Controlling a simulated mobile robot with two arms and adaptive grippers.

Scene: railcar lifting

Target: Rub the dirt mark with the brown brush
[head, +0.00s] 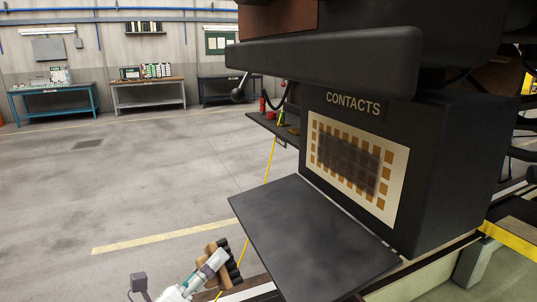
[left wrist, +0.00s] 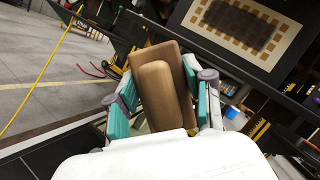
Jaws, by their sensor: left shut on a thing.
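The dirt mark (head: 347,160) is a dark smudge over the middle of a cream panel (head: 398,165) with orange squares, under the word CONTACTS on a black box. It also shows at the top of the left wrist view (left wrist: 238,27). My left gripper (head: 205,267) is low in the head view, left of and below the open flap, apart from the panel. It is shut on the brown brush (left wrist: 160,90), whose brown back sits between the teal finger pads. In the head view the brush (head: 210,251) is partly hidden by the gripper. My right gripper is out of view.
A black flap (head: 310,235) juts out below the panel. A thick dark beam (head: 330,52) overhangs the box. A small dark shelf (head: 268,123) with red and green items stands behind. Open floor lies to the left, with workbenches (head: 148,94) at the far wall.

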